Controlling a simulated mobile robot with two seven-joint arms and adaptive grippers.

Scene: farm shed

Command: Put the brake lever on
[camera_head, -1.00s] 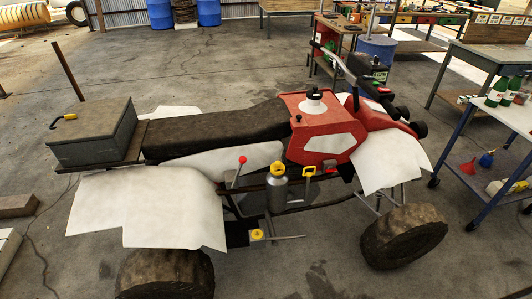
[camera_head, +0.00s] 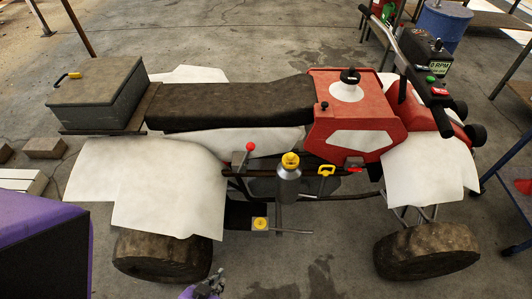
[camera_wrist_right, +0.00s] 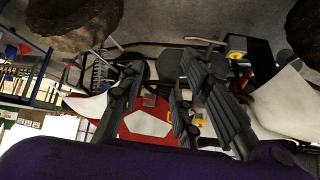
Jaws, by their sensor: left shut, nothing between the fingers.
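A lever with a red ball knob (camera_head: 250,147) stands upright on the near side of the red and white quad bike, below the seat. A yellow loop handle (camera_head: 326,170) sits to its right. The frames do not show which of these is the brake lever. My left gripper (camera_head: 207,287) is at the bottom edge of the head view, shut and empty, in front of the bike and apart from the levers. My right gripper (camera_wrist_right: 165,100) shows in the right wrist view with its fingers spread and nothing between them. It points toward the bike.
A grey bottle with a yellow cap (camera_head: 289,178) stands between the levers. A black step with a yellow knob (camera_head: 260,223) juts out below. Near wheels (camera_head: 426,252) and (camera_head: 163,257) flank this side. The floor between them is clear.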

